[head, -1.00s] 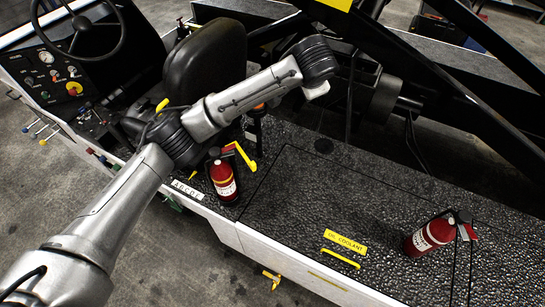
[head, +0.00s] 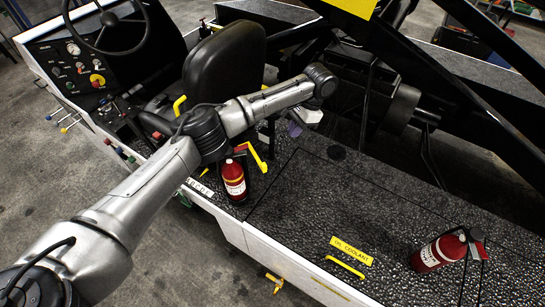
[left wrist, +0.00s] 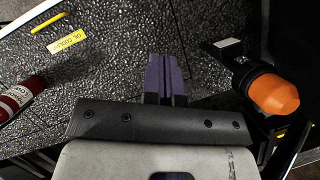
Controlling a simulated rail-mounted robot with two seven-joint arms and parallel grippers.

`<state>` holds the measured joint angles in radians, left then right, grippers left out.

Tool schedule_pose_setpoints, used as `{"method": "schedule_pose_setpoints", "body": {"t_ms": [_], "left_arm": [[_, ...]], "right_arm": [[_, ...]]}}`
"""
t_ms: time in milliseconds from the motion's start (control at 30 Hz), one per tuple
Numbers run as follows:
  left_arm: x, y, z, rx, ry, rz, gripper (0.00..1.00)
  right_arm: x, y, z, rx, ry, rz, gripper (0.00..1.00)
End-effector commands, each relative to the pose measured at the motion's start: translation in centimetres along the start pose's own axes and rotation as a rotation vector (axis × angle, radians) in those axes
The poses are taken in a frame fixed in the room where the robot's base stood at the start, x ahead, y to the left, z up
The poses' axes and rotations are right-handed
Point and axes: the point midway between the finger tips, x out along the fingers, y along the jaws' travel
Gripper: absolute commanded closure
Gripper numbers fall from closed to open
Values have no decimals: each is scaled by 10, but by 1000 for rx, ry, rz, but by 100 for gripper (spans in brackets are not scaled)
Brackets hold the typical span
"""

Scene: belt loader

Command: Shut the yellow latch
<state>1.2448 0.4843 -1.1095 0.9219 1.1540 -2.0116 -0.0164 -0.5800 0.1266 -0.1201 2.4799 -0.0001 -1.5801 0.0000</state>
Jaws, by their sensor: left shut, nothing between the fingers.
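A small yellow latch (head: 275,282) is on the white side of the loader, low in the head view; I cannot tell its exact position. A yellow handle (head: 345,266) lies on the black deck beside the OIL COOLANT label (head: 352,250); the handle also shows in the left wrist view (left wrist: 47,22). Another bent yellow handle (head: 258,158) stands beside the seat. My left gripper (head: 295,129) is above the deck, right of the seat and apart from these yellow parts. Its purple fingers (left wrist: 163,75) are shut and empty. My right gripper is not in view.
A red extinguisher (head: 234,181) stands near the seat (head: 224,65), and another (head: 440,250) lies at the right. Black lift beams (head: 450,75) cross the upper right. An orange-capped part (left wrist: 272,93) is right of my fingers. The middle deck is clear.

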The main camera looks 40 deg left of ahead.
Motion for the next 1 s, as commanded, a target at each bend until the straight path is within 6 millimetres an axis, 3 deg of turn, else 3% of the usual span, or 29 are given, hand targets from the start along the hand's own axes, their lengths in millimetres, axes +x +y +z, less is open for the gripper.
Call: {"method": "schedule_pose_setpoints", "body": {"t_ms": [267, 400, 800, 1000], "left_arm": [[8, 0, -1, 1, 1, -1, 100], [29, 0, -1, 1, -1, 1, 100], [101, 0, 1, -1, -1, -1, 100], [107, -1, 22, 1, 1, -2, 100]], "right_arm": [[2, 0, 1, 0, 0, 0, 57], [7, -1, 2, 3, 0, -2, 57], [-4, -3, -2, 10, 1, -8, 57], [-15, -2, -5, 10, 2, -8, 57]]}}
